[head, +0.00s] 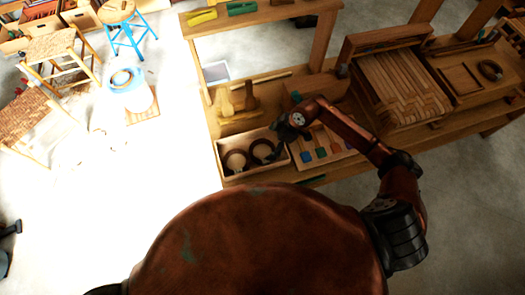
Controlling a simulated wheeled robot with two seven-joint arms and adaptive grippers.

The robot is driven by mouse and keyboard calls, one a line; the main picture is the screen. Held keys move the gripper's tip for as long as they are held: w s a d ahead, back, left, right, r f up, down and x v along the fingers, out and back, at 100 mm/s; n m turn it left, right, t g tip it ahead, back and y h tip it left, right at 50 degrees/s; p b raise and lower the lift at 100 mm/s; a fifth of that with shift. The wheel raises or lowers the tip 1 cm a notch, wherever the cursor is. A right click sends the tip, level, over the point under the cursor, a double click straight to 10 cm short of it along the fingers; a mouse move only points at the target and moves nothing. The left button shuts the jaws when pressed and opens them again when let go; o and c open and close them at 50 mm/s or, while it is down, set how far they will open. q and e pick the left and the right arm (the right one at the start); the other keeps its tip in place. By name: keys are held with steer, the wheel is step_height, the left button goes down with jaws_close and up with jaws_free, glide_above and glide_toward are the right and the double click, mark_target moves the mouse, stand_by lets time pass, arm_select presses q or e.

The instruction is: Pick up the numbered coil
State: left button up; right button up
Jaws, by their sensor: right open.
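Two dark round coils lie in a light wooden tray (258,172) near the front edge of the bench. The left coil (236,169) has a pale centre, and the right coil (270,158) sits beside it. No number is readable on either, so I cannot tell which is the numbered coil. My right gripper (279,135) is open and over the tray's back right corner, close to the right coil. I cannot tell whether it touches the coil. My left gripper is not in view.
Right of the tray is a board with coloured pieces (320,152). Farther right are a woven seat panel (405,85) and a dark ring (490,70). Wooden tools (240,103) lie behind the tray. Stools, one blue (125,40), stand on the floor at left.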

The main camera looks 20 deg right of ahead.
mark_target(260, 152)
step_height(260, 152, down, 3)
steer(key=shift+w+a+r, duration=0.15)
steer(key=shift+r, duration=0.05)
steer(key=x, duration=0.5)
steer(key=shift+a, duration=0.4)
steer(key=shift+c, duration=0.6)
steer(key=shift+r, duration=0.1)
steer(key=c, duration=0.7)
